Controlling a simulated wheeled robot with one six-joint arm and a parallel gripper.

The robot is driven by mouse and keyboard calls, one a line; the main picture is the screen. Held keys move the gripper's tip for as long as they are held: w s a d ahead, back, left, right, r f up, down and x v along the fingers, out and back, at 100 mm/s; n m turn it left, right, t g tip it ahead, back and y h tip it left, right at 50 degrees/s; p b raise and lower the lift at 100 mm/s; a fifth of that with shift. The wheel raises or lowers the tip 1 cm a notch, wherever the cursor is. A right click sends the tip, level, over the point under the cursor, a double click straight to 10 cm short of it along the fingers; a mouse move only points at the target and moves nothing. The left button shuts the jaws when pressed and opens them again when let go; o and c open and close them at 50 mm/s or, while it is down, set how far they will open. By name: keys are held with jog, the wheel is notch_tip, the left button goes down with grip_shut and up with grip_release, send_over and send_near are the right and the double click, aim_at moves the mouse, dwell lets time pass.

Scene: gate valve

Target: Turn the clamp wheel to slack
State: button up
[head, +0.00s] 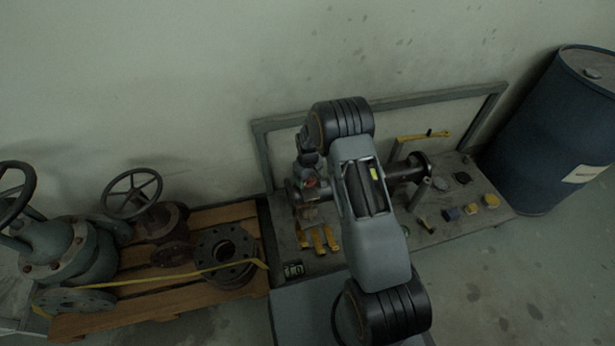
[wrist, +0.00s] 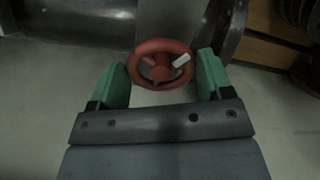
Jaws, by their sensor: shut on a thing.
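The red clamp wheel (wrist: 157,72) shows in the wrist view, with spokes and a white mark (wrist: 181,61) on its right side. My gripper (wrist: 162,76) has its two green fingers on the left and right of the rim, shut on the wheel. In the head view my arm covers much of the bench middle. A small red patch (head: 311,183) shows left of the arm, probably part of the wheel. My fingers are not clear there.
The grey bench (head: 400,240) carries a pipe flange (head: 421,165), yellow-orange pieces (head: 318,240) and small blocks at right. A blue drum (head: 550,130) stands at right. A wooden pallet (head: 160,305) with valves and flanges stands at left. The wall is close behind.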

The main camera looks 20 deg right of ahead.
jog(key=shift+n, duration=0.6)
jog(key=o, duration=0.9)
jog(key=shift+o, duration=0.2)
jog(key=shift+r, duration=0.1)
notch_tip(320, 180, up, 14)
jog(key=p, duration=0.5)
jog(key=shift+f, duration=0.2)
